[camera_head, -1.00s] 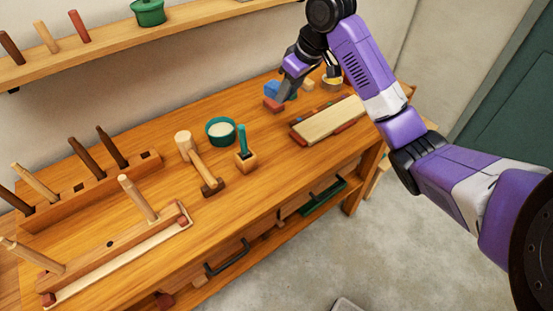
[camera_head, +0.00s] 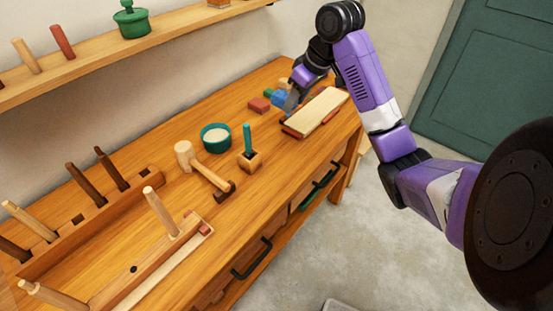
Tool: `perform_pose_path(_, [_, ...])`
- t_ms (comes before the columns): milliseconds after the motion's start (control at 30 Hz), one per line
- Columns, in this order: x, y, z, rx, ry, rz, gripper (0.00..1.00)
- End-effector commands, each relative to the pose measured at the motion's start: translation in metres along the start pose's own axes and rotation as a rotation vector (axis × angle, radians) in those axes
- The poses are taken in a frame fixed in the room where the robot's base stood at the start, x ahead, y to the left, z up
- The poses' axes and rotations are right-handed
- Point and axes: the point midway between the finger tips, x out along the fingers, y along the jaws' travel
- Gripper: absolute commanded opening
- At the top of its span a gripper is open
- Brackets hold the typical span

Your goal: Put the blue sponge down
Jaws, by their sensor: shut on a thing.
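The blue sponge (camera_head: 279,97) is a small blue block at the far end of the wooden workbench (camera_head: 225,150). My gripper (camera_head: 288,102) is shut on it, fingers pointing down. The fingers hide part of the sponge. It is close to the bench top, between a red block and a pale board; I cannot tell whether it touches the bench.
A red block (camera_head: 259,104), a green block (camera_head: 268,92) and a tan block (camera_head: 285,84) are close by. A pale board (camera_head: 318,110) lies to the right.

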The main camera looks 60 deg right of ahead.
Motion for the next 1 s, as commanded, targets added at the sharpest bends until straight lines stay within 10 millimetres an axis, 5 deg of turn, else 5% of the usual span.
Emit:
perform_pose_path(500, [0.11,-0.001,0.046,0.002,-0.001,-0.003,0.08])
perform_pose_path(1000, [0.163,0.0,0.069,0.005,-0.004,-0.002,0.08])
